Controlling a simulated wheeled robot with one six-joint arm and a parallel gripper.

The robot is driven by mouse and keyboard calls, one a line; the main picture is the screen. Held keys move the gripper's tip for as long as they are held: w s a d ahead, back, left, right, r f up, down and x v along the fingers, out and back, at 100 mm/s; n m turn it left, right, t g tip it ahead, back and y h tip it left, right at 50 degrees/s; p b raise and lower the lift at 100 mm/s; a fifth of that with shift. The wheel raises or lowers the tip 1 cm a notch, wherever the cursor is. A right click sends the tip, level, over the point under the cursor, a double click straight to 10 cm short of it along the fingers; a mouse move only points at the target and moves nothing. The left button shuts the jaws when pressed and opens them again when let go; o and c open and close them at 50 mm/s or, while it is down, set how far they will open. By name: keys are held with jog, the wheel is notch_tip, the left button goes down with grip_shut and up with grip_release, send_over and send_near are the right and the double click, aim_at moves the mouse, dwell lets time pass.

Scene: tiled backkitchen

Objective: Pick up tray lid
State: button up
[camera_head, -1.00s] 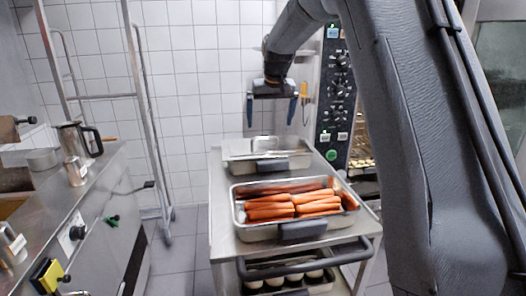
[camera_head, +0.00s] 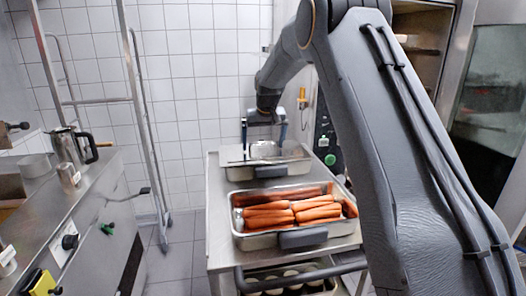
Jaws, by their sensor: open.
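The tray lid (camera_head: 240,158) is a flat metallic cover on the rear tray (camera_head: 270,171), which stands at the back of the steel cart. My gripper (camera_head: 263,141) points down over the lid's middle. Its two blue-tipped fingers are spread apart on either side of the lid's raised middle part. I cannot tell whether the fingertips touch the lid.
A metal tray of sausages (camera_head: 290,240) stands in front on the cart (camera_head: 218,225). Another tray (camera_head: 290,285) sits on the shelf below. A steel counter (camera_head: 95,215) with a jug (camera_head: 70,147) is on the left. A tall metal rack (camera_head: 140,120) stands behind.

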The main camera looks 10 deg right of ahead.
jog(key=shift+f, duration=0.15)
jog(key=c, duration=1.1)
